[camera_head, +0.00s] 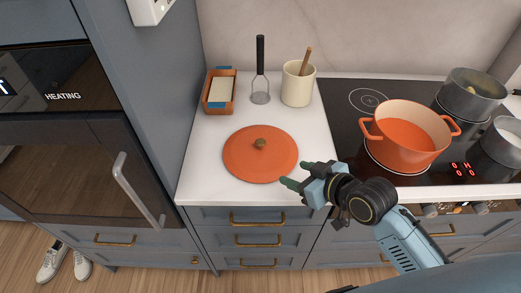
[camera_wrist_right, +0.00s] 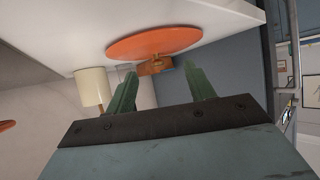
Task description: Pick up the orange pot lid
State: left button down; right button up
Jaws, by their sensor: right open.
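The orange pot lid (camera_head: 255,162) lies flat on the white counter, its small brass-coloured knob (camera_head: 260,144) facing up. My right gripper (camera_head: 294,174) is open and empty at the lid's right front edge in the head view, with its fingers pointing left toward it. I cannot tell whether a finger touches the rim. In the right wrist view the lid (camera_wrist_right: 150,43) is ahead of the two green fingers (camera_wrist_right: 163,88), and its knob (camera_wrist_right: 181,63) shows between them. My left gripper is not in view.
An orange pot (camera_head: 408,150) stands on the black hob (camera_head: 340,120) at right, with grey pots (camera_head: 470,92) beyond. A cream crock (camera_head: 298,84), a masher (camera_head: 260,75) and an orange dish (camera_head: 219,105) stand behind the lid. The counter's front left (camera_head: 200,188) is clear.

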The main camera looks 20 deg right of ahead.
jog(key=w, duration=0.1)
jog(key=w+r+t, duration=0.1)
jog(key=w, duration=0.1)
jog(key=shift+w+d+r+y, duration=0.2)
jog(key=shift+d+r+y, duration=0.15)
jog(key=shift+r+y, duration=0.05)
send_near(260, 140)
jog(key=shift+w+a+f, duration=0.2)
jog(key=shift+w+f, duration=0.2)
jog(key=shift+f, duration=0.05)
jog(key=shift+w+a+f, duration=0.2)
jog(key=shift+w+f, duration=0.2)
jog(key=shift+f, duration=0.05)
jog(key=shift+r+b+x, duration=0.15)
jog(key=shift+b+x, duration=0.05)
jog(key=shift+x, duration=1.25)
jog(key=shift+r+b+x, duration=0.15)
jog(key=shift+x, duration=1.25)
jog(key=shift+w+a, duration=0.1)
jog(key=shift+a, duration=0.05)
grip_shut()
jog(key=shift+r, duration=0.15)
